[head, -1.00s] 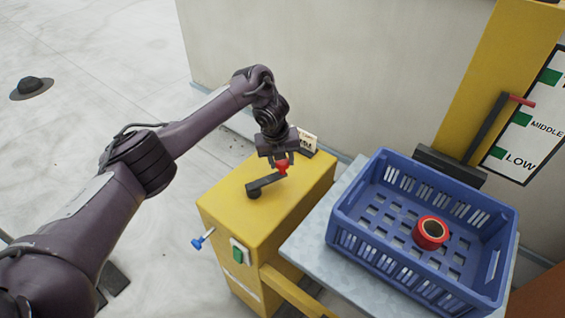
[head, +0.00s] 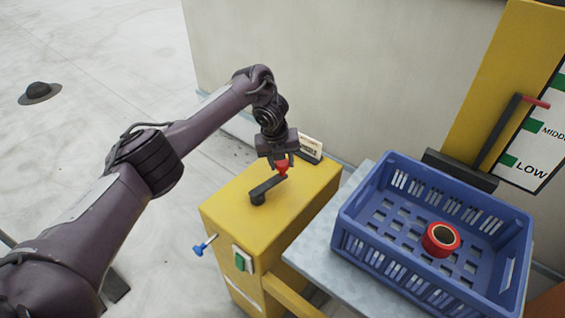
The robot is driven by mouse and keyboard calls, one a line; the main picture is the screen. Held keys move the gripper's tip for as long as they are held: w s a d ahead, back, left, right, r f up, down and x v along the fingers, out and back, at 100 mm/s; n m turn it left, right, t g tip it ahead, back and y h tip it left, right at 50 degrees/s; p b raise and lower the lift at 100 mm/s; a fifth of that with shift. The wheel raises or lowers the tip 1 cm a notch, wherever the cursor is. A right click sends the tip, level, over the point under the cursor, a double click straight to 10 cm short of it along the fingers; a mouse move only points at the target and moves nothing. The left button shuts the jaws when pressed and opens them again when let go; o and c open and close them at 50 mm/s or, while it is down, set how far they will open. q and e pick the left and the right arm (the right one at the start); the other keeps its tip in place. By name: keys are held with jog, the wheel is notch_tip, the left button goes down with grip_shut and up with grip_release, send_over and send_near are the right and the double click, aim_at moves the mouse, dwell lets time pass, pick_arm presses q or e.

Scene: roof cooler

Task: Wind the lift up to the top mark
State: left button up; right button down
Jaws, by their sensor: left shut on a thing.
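My left gripper (head: 281,165) is shut on the red knob (head: 282,169) of a dark crank (head: 266,188) on top of a yellow winch box (head: 228,208). The crank arm points to the back right from its hub; the fingers partly hide the knob. At right, the lift platform (head: 350,283) carries a blue crate (head: 432,281) with a red tape roll (head: 441,239) in it. A red pointer (head: 536,102) on the lift shows above the middle mark (head: 533,125) of the white scale (head: 531,151), below the upper green mark (head: 559,82). The right gripper is out of view.
A yellow mast (head: 490,90) stands behind the crate against a pale wall (head: 350,60). A blue-handled pin (head: 202,246) and green button (head: 242,259) are on the box's side. A tag (head: 310,145) stands behind the gripper.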

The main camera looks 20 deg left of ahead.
pick_arm(q)
jog(key=shift+w+a+r+b, duration=0.2)
jog(key=shift+w+a+b, duration=0.15)
jog(key=shift+w+a, duration=0.25)
jog(key=shift+a+r, duration=0.1)
jog(key=shift+a, duration=0.15)
